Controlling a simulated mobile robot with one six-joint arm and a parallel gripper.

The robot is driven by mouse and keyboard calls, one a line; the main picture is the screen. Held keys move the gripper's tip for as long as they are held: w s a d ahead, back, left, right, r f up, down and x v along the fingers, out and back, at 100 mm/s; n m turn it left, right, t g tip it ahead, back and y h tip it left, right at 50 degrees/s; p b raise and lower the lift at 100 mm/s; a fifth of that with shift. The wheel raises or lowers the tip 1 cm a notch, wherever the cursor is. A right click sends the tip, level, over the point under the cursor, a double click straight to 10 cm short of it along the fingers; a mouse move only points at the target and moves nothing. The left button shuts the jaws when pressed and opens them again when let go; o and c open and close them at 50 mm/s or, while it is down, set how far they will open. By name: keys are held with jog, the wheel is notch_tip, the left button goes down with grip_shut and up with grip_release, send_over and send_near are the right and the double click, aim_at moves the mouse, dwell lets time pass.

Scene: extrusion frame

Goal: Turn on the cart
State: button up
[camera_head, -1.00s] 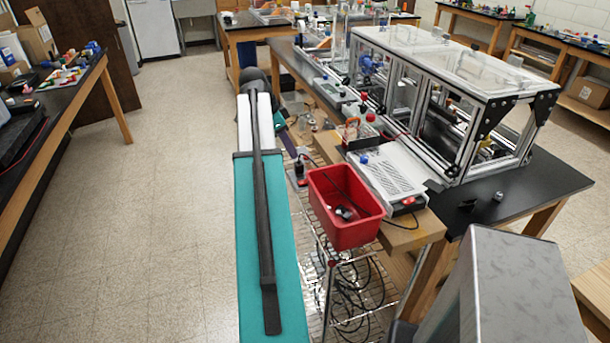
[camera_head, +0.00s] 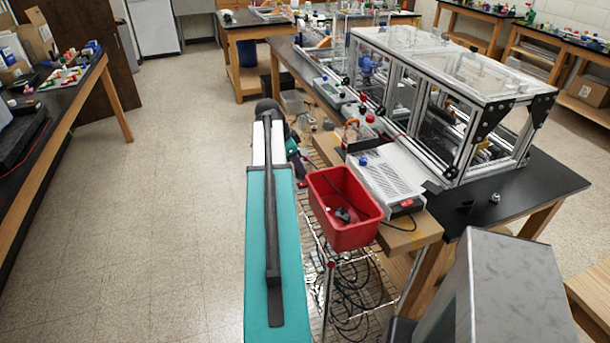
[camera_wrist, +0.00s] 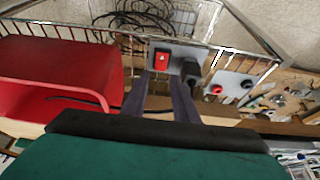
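In the wrist view, a red rocker switch (camera_wrist: 162,60) with a small white mark sits on a grey panel (camera_wrist: 176,53). A black plug (camera_wrist: 190,71) is in the panel just right of the switch. My gripper (camera_wrist: 163,77) has two dark fingers standing apart with a gap between them, and nothing is held. The fingertips appear just below the switch in the picture; I cannot tell whether they touch the panel. The wire-shelf cart (camera_head: 320,262) stands right of my teal arm in the head view. There my arm largely hides the gripper and the switch.
A red bin (camera_head: 343,228) sits beside a white device (camera_head: 392,180) on a wooden board. The bin fills the left of the wrist view (camera_wrist: 60,78). Open floor (camera_head: 180,200) lies left of my arm.

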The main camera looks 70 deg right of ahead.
aim_at(305, 183)
jog(key=shift+p+x, duration=0.65)
jog(key=shift+x, duration=1.8)
